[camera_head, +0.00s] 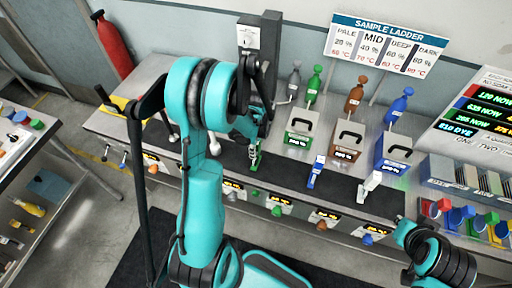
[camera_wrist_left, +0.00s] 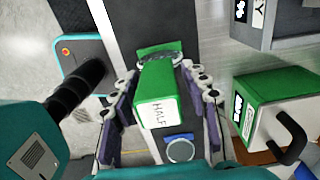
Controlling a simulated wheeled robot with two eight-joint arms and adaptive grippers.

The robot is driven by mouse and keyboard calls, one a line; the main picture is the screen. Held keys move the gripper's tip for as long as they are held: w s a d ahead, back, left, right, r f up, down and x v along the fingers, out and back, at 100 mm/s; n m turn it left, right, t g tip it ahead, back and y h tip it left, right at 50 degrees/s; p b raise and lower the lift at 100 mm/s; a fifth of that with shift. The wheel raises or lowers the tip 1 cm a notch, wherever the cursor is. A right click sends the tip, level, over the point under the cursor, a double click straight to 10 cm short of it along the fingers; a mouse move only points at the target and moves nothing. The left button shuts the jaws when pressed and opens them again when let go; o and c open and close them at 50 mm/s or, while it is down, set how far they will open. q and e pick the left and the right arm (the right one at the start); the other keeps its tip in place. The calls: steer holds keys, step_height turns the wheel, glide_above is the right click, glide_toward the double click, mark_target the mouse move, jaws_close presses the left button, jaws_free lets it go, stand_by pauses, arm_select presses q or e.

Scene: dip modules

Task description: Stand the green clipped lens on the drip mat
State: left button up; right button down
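The green clipped lens (camera_head: 254,164) is upright at my left gripper (camera_head: 255,146), over the dark drip mat (camera_head: 338,190) along the bench. In the left wrist view, its green block marked HALF (camera_wrist_left: 158,98) lies between the two fingers of the left gripper (camera_wrist_left: 160,72). My right gripper is not clearly visible; a teal and black arm part (camera_head: 440,258) shows at lower right.
A blue clipped lens (camera_head: 316,172) and a white one (camera_head: 370,185) stand to the right on the mat. Behind are the green (camera_head: 299,141), brown (camera_head: 346,153) and blue (camera_head: 393,165) handled modules. A tall grey device (camera_head: 260,45) stands behind my left arm.

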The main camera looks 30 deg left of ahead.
arm_select(q)
steer(key=shift+r+p, duration=0.3)
steer(key=shift+r, duration=0.2)
step_height(320, 180, up, 11)
steer(key=shift+f+p, duration=0.1)
steer(key=shift+p, duration=0.8)
steer(key=shift+r, duration=0.35)
steer(key=s+d+r+n+t, duration=0.7)
steer(key=s+d+r+n, duration=0.3)
steer(key=d+n, duration=0.3)
steer(key=shift+s+d+n, duration=0.2)
steer(key=shift+d+n, duration=0.05)
steer(key=shift+n, duration=0.95)
step_height(320, 180, down, 16)
steer(key=b, duration=1.6)
steer(key=shift+f+b, duration=0.25)
steer(key=shift+b, duration=0.05)
